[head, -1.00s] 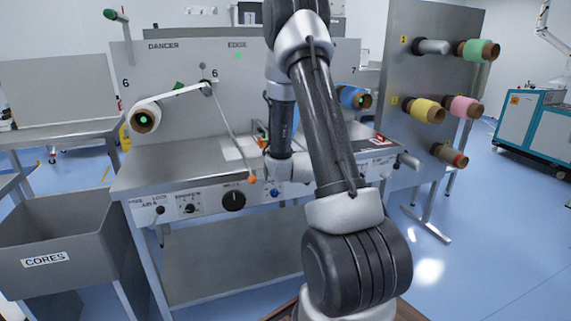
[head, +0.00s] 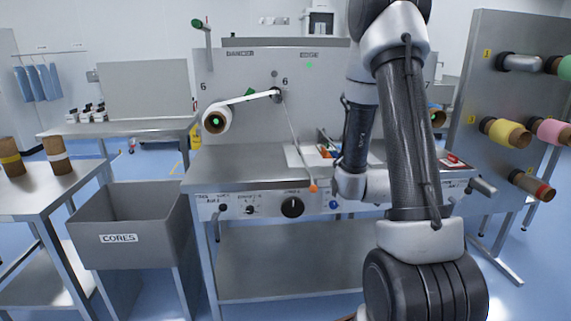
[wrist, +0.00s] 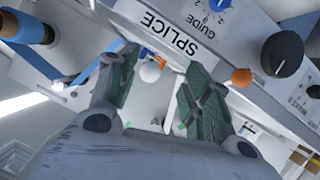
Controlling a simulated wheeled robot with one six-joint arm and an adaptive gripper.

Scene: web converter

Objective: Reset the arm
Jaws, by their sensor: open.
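My arm rises in the right half of the head view and folds down in front of the web converter (head: 240,156). My gripper (wrist: 158,92) shows in the wrist view with its two green-padded fingers spread apart. Nothing is between the fingers. Beyond them are the converter's front panel with the SPLICE label (wrist: 180,38), a black knob (wrist: 283,53) and an orange ball end (wrist: 241,76). In the head view my gripper is hidden behind the arm links.
A grey CORES bin (head: 150,215) stands at the left, beside a table (head: 45,190) with two cores on it. A white roll (head: 217,118) is on the converter's left spindle. A rack panel (head: 490,90) with coloured rolls stands at the right. Blue floor is open at the far right.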

